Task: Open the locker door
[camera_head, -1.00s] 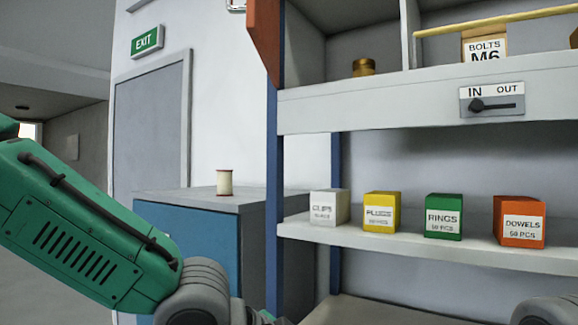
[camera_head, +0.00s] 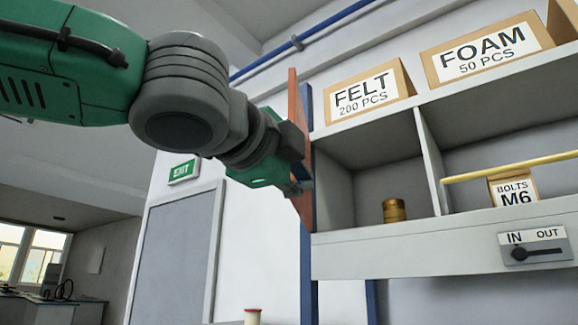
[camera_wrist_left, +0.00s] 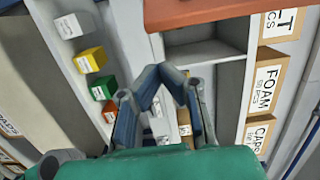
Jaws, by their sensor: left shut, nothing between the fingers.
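A brown-orange panel, which looks like the locker door (camera_head: 294,98), stands nearly edge-on at the left end of the upper shelf, by the blue post. The compartment (camera_head: 365,150) beside it is uncovered and holds a brass-coloured round piece (camera_head: 394,210). My left gripper (camera_head: 298,188) is shut and empty, in front of the panel's middle and overlapping it; I cannot tell whether they touch. In the left wrist view the gripper's fingers (camera_wrist_left: 162,76) point at the shelving, with the brown panel (camera_wrist_left: 195,12) at the top edge. My right gripper is out of view.
FELT (camera_head: 362,92) and FOAM (camera_head: 487,52) boxes stand on top of the shelving. A yellow rod (camera_head: 510,167) crosses before the M6 bolts box (camera_head: 513,190). An IN/OUT lever plate (camera_head: 534,246) is on the shelf front. Small coloured boxes (camera_wrist_left: 92,60) sit lower.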

